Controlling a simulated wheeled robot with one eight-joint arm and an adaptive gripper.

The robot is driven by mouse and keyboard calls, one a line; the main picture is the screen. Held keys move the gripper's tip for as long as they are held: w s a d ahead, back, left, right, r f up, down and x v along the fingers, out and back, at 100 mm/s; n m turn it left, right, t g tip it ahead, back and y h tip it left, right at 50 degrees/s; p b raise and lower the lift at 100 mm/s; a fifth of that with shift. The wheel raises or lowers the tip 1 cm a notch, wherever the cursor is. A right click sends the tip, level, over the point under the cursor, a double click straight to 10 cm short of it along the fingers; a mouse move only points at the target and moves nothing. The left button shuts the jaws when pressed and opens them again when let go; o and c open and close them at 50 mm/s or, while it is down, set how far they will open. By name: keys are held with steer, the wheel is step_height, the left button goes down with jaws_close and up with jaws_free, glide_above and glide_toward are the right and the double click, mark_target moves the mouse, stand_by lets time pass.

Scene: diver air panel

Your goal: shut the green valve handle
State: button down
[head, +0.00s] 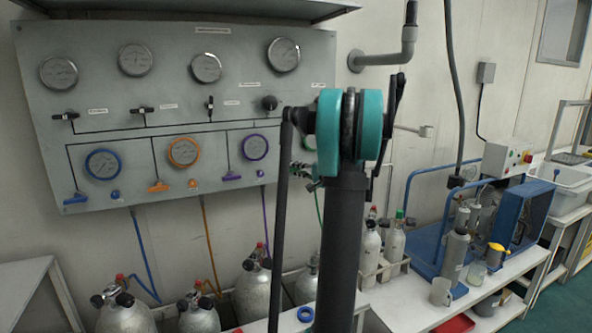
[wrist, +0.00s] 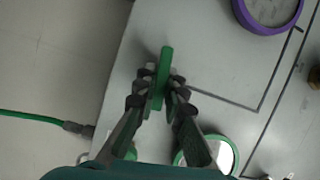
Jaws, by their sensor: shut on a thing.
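The green valve handle (wrist: 165,62) shows in the wrist view as a narrow green bar standing out from the grey panel. My gripper (wrist: 160,80) is shut on it, with a dark finger on each side and the bar's end showing past the fingertips. In the head view my arm hides the handle, and only a small part of my gripper (head: 304,172) shows at the panel's right edge. How far the handle is turned is hard to tell.
The grey panel (head: 75,135) carries gauges and blue, orange (head: 158,187) and purple (head: 231,176) handles left of my arm. A green-rimmed gauge (wrist: 230,155) is close to my gripper. A green hose (wrist: 35,117) runs off left. Cylinders (head: 253,290) stand below.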

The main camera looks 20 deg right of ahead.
steer(key=shift+m, duration=0.6)
steer(key=shift+f+t, duration=0.1)
steer(key=shift+t, duration=0.2)
steer(key=c, duration=1.6)
jaws_free()
steer(key=v, duration=1.2)
steer(key=shift+d+f, duration=0.1)
steer(key=shift+d, duration=0.05)
